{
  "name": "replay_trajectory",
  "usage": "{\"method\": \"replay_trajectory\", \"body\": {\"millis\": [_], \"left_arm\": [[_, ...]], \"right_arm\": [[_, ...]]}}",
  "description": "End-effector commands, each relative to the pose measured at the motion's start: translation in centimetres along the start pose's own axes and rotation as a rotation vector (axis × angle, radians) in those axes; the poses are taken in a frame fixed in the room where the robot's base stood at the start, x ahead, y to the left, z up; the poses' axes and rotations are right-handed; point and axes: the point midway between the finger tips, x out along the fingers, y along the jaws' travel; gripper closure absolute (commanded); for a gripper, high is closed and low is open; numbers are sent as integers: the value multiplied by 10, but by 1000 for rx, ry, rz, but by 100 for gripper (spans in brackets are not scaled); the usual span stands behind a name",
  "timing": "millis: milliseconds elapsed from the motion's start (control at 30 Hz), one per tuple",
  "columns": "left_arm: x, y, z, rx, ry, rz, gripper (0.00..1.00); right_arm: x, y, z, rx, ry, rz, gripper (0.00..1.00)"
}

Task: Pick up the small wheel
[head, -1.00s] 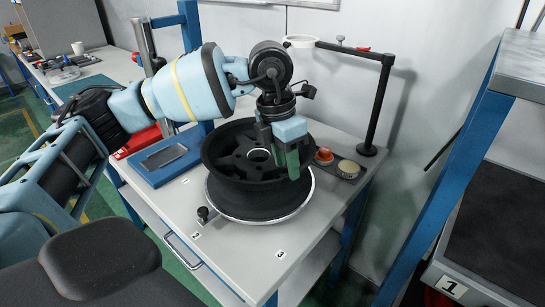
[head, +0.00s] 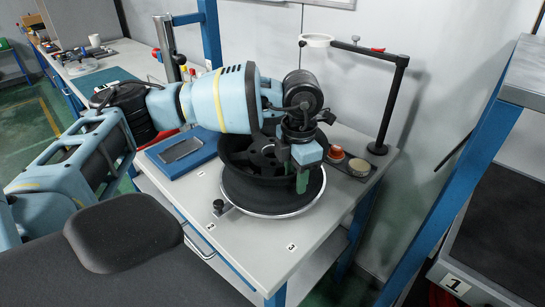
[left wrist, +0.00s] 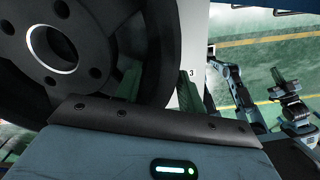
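A black wheel (head: 232,157) with a spoked face lies at the round stand (head: 236,206) with a dark top and bright rim. My left gripper (head: 302,178), with green fingers, reaches down at the wheel's right side. In the left wrist view the wheel (left wrist: 103,62) fills the left half, with its pale-ringed hub and bolt holes showing. Green fingers (left wrist: 160,85) show on both sides of the wheel's edge there, close to it. Whether they press on the rim cannot be told. My right gripper does not show clearly.
A black post (head: 391,105) with a ring arm rises behind. A blue-framed shelf (head: 458,174) stands at right.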

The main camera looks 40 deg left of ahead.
Motion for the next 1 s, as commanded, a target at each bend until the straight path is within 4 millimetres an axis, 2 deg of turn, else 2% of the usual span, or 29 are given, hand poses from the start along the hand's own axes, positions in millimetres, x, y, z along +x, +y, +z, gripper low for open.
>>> {"method": "replay_trajectory", "body": {"millis": [100, 233, 533, 833, 1000], "left_arm": [[17, 2, 0, -1, 1, 0, 61], [31, 1, 0, -1, 1, 0, 61], [35, 1, 1, 0, -1, 0, 61], [35, 1, 1, 0, 0, -1, 100], [34, 1, 1, 0, 0, -1, 100]], "right_arm": [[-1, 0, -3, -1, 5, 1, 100], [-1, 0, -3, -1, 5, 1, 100], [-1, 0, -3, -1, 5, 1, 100], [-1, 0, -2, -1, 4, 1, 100], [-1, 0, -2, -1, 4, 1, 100]]}}
